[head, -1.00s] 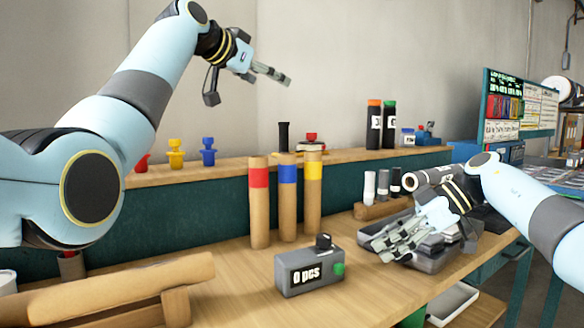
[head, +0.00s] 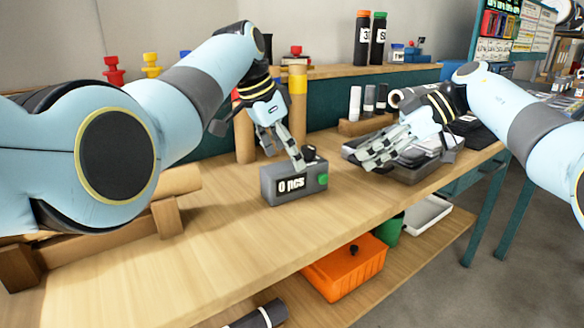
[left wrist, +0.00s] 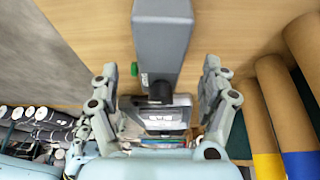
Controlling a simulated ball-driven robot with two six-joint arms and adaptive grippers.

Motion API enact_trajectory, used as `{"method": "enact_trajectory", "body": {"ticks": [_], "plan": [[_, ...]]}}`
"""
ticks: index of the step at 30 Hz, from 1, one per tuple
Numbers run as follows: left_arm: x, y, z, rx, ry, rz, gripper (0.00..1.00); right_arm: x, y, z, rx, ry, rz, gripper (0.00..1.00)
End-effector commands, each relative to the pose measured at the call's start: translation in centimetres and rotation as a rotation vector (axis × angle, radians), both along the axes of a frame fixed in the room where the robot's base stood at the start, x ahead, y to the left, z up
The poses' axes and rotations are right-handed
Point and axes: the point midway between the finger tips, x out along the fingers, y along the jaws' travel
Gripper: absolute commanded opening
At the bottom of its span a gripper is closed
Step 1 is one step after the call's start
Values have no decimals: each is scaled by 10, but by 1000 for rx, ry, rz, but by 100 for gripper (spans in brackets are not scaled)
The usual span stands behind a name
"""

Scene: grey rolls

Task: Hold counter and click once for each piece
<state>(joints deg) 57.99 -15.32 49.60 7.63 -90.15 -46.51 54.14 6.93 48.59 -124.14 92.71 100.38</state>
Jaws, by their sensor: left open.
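The counter (head: 290,185) is a grey box standing on the bench, its display reading "0 pcs". It has a green button (head: 322,180) on its right side and a black knob on top. My left gripper (head: 285,160) is open just above and behind the counter, its fingers partly covering the top edge. In the left wrist view the grey counter (left wrist: 162,45) lies ahead between the two spread fingers, with the black knob (left wrist: 160,92) nearest; neither finger grips it. My right gripper (head: 367,152) appears open and empty, above the grey tray at right.
The grey tray (head: 425,172) holds dark and pale items. Upright cardboard tubes (head: 297,110) with coloured bands stand just behind my left gripper. A wooden stand with a brown roll (head: 178,182) is at left. An orange bin (head: 343,275) is below. The bench front is clear.

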Motion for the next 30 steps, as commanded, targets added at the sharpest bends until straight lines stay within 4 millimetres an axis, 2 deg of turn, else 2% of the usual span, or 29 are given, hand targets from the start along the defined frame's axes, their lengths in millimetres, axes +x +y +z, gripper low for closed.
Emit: {"method": "enact_trajectory", "body": {"ticks": [4, 9, 15, 24, 26, 30], "plan": [[5, -10, -29, 1, 3, -1, 80, 0, 0, 0, 0, 0, 0, 38], [11, -17, -47, -1, -1, -1, 80, 0, 0, 0, 0, 0, 0, 38], [13, -20, -57, -1, -2, 0, 80, 0, 0, 0, 0, 0, 0, 38], [13, -21, -58, -1, -3, 1, 80, 0, 0, 0, 0, 0, 0, 38], [13, -21, -59, -1, -2, 0, 75, 0, 0, 0, 0, 0, 0, 38], [13, -21, -59, -1, -2, 0, 56, 0, 0, 0, 0, 0, 0, 38]]}}
